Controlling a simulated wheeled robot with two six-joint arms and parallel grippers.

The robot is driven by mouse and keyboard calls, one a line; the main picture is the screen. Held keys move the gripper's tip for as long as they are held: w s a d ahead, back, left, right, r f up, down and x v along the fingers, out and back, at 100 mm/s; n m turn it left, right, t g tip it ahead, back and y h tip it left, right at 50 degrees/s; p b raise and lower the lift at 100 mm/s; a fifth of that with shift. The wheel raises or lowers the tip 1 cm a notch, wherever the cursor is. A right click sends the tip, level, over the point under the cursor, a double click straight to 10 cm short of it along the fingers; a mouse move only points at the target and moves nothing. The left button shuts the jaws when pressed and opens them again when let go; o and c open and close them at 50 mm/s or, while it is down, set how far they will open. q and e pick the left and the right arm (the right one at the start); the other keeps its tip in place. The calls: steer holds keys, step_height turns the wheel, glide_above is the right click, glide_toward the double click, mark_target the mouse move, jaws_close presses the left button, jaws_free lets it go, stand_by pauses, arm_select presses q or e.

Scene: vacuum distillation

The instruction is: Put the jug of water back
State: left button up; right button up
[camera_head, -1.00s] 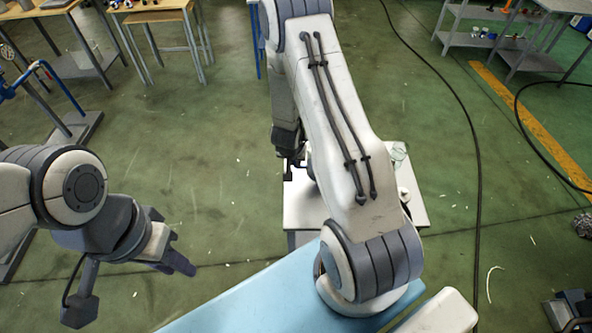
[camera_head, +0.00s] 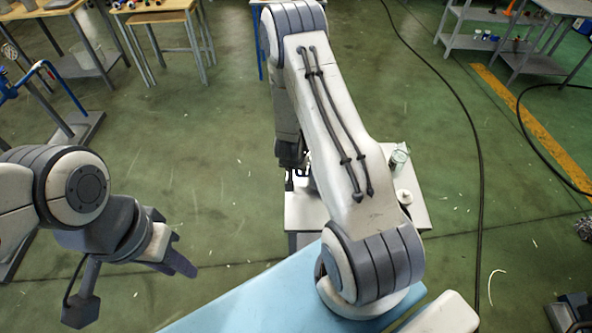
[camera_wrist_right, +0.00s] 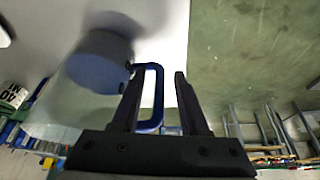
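In the right wrist view a see-through jug (camera_wrist_right: 65,100) with a blue handle stands on a white surface; it looks blurred, with a dark blue part at its table end. My right gripper (camera_wrist_right: 158,75) is open, with the blue handle (camera_wrist_right: 158,95) between its fingers. A gap shows between the handle and the right-hand finger; contact with the left-hand finger is unclear. In the head view my right gripper (camera_head: 289,184) is over the left side of the small white table (camera_head: 305,212), and my forearm hides most of the jug. My left gripper (camera_head: 180,258) hangs over the floor, its opening unclear.
A clear glass vessel (camera_head: 398,158) and a small white item (camera_head: 404,197) stand on the table's right side. A blue surface (camera_head: 250,300) lies in front. Workbenches (camera_head: 165,18) and a shelf (camera_head: 495,40) stand farther back. Dark cables cross the floor at right.

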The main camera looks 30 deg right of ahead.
steer(key=shift+r, duration=0.1)
steer(key=p+v, duration=0.1)
steer(key=v, duration=1.1)
steer(key=s+a+r+n+y, duration=0.35)
steer(key=a+r, duration=0.25)
steer(key=a, duration=0.5)
steer(key=s+a+r+n+y, duration=0.25)
steer(key=a+r+n, duration=0.35)
steer(key=a, duration=0.6)
steer(key=s+r+n+g+h, duration=0.1)
steer(key=s+r+n, duration=0.2)
steer(key=s, duration=0.5)
steer(key=s+r+n+g, duration=0.2)
steer(key=s+r+n, duration=0.1)
steer(key=s, duration=0.4)
steer(key=shift+s+a+r+h, duration=0.3)
steer(key=shift+s+r+h, duration=0.1)
steer(key=shift+r, duration=0.5)
steer(key=shift+f, duration=0.1)
